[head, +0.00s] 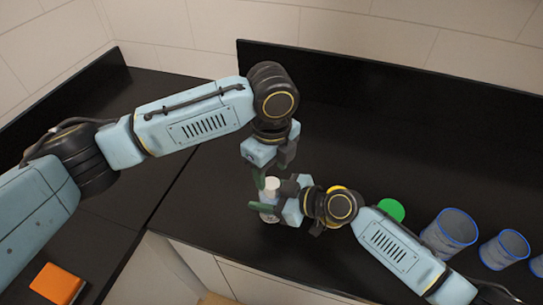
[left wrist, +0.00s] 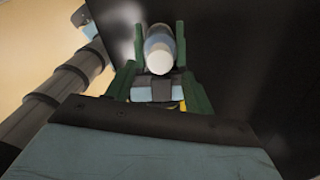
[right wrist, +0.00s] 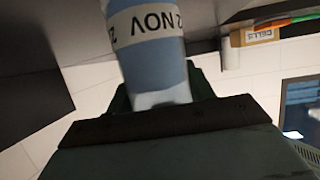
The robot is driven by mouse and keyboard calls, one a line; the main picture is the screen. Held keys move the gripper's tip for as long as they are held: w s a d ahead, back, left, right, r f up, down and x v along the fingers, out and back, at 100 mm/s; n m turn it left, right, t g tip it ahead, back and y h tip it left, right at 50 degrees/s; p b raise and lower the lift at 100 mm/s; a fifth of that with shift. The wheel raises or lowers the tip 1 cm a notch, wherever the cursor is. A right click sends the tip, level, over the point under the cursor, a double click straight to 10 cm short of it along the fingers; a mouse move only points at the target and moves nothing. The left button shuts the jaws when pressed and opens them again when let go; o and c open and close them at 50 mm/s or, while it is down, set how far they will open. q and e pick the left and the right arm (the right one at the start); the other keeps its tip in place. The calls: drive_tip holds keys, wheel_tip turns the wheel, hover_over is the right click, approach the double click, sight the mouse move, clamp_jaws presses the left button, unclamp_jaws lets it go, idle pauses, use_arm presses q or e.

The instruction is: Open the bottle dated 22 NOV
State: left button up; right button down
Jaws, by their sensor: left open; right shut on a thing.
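The bottle (right wrist: 152,55) is pale blue; its white label band shows "2 NOV", with part of another digit at the edge. My right gripper (head: 262,206) is shut around the bottle's body and holds it upright, near the counter's front edge. In the left wrist view the white cap (left wrist: 159,60) faces the camera, between my right gripper's green fingers (left wrist: 160,40). My left gripper (head: 270,180) points down from above, open, with its fingers close to the cap (head: 271,183). In the left wrist view its fingers (left wrist: 159,75) stand either side of the cap, apart from it.
Blue-rimmed grey containers (head: 449,233) stand in a row on the black counter (head: 350,130) at right. A green round thing (head: 390,210) and a partly hidden yellow one (head: 338,189) lie behind my right arm. An orange box (head: 56,284) is at lower left.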

sight(271, 183)
use_arm(q)
drive_tip(key=shift+f, duration=1.9)
drive_tip(key=c, duration=1)
drive_tip(key=n, duration=0.4)
drive_tip(key=shift+c, duration=0.2)
drive_tip(key=n, duration=0.3)
drive_tip(key=o, duration=1.1)
drive_tip(key=shift+c, duration=0.2)
